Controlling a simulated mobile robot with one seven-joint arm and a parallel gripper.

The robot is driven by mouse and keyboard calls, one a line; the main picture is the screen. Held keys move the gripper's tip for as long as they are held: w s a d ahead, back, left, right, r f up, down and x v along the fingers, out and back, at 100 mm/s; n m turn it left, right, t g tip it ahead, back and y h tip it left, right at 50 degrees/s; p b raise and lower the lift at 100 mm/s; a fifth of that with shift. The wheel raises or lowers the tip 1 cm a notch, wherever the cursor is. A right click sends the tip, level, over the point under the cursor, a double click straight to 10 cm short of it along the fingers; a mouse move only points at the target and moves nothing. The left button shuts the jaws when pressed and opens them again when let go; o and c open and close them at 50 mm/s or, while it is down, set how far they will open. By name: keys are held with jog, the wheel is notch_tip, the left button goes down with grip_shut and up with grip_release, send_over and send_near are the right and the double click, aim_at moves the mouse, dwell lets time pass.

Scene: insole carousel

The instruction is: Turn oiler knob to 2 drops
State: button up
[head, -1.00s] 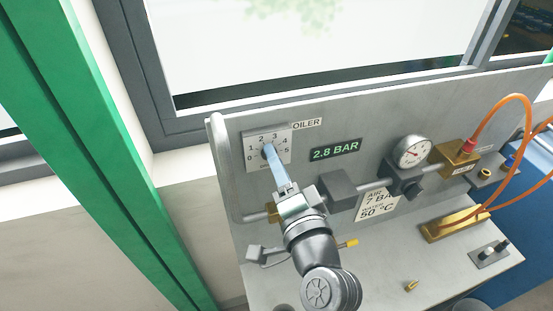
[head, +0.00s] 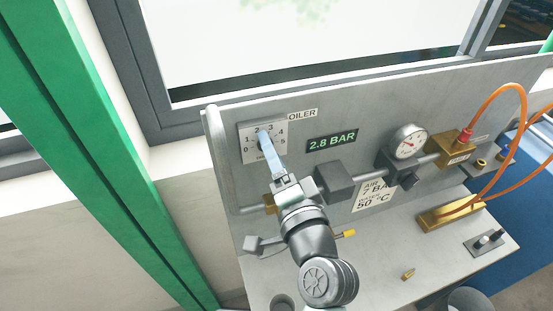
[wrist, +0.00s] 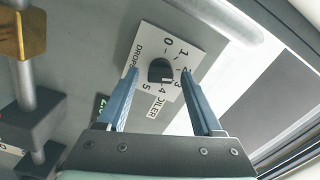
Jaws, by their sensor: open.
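The oiler dial plate (head: 247,153) is a pale square with numbers 0 to 5, at the upper left of the grey panel. In the wrist view the dial plate (wrist: 195,55) appears rotated, with its dark knob (wrist: 159,70) near the middle. A small light mark shows on the knob, but I cannot tell which number it points to. My gripper (wrist: 162,78) is open, with one blue finger on each side of the knob and gaps visible. In the head view my gripper (head: 264,135) covers the knob and part of the scale.
A green display (head: 332,142) reads 2.8 BAR. Right of my gripper are a grey block (head: 334,182) on a pipe, a pressure gauge (head: 410,142) and a brass block (head: 454,150) with orange hoses (head: 519,110). A window frame (head: 300,90) stands behind the panel.

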jog(key=b+v, duration=0.5)
jog(key=v, duration=0.8)
